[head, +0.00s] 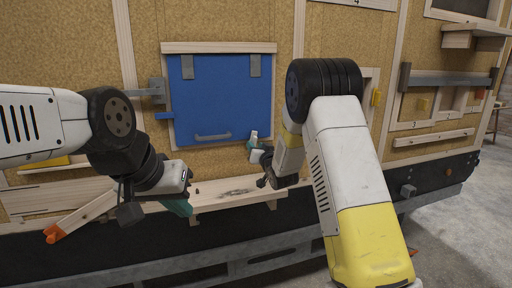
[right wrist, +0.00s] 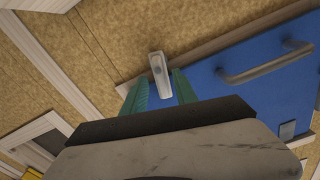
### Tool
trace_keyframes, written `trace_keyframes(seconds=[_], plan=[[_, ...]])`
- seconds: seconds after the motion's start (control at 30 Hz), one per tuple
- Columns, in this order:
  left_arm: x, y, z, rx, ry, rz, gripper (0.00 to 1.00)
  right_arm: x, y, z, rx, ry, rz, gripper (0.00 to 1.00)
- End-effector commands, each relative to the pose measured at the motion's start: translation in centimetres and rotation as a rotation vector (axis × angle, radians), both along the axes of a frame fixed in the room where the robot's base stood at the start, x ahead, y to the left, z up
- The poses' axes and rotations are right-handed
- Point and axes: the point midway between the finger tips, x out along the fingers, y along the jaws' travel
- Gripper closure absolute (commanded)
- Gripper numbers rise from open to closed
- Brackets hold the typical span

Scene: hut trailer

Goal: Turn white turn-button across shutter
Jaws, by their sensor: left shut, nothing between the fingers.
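The blue shutter (head: 220,95) is closed in its wooden frame, with a grey handle (head: 213,136) low on it. The white turn-button (right wrist: 160,75) is at the shutter's lower edge. In the right wrist view it stands crosswise to the frame strip, and its near end appears to overlap the blue panel (right wrist: 225,75). My right gripper (right wrist: 162,88) has its green fingers apart, one on each side of the button, with small gaps visible. In the head view this gripper (head: 252,146) is at the shutter's lower right corner. My left gripper (head: 178,208) is shut and empty, low in front of the ledge.
A wooden ledge (head: 235,192) runs below the shutter. A grey bracket (head: 157,90) and a blue bar (head: 163,115) stick out at the shutter's left edge. Shelves (head: 445,80) and yellow pieces (head: 377,98) are on the wall to the right. Floor shows at far right.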

Motion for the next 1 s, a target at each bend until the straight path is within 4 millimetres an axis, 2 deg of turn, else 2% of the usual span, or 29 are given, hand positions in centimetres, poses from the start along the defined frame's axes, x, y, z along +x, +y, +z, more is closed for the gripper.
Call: trace_keyframes(seconds=[0.1,0.37,0.57,0.8,1.0], plan=[[0.00,0.00,0.00,0.000,0.000,0.000,1.00,0.76,0.24,0.02,0.000,0.000,0.000,0.65],[0.00,0.00,0.00,0.000,0.000,0.000,1.00,0.91,0.30,0.00,0.001,0.001,-0.001,0.65],[0.00,0.00,0.00,0.000,0.000,0.000,1.00,0.90,0.29,0.01,0.001,0.001,-0.001,1.00],[0.00,-0.01,0.00,0.000,0.000,0.000,1.00,0.89,0.31,0.03,-0.014,-0.003,-0.001,1.00],[0.00,0.00,0.00,0.000,0.000,0.000,1.00,0.80,0.58,0.08,-0.156,-0.051,-0.001,1.00]])
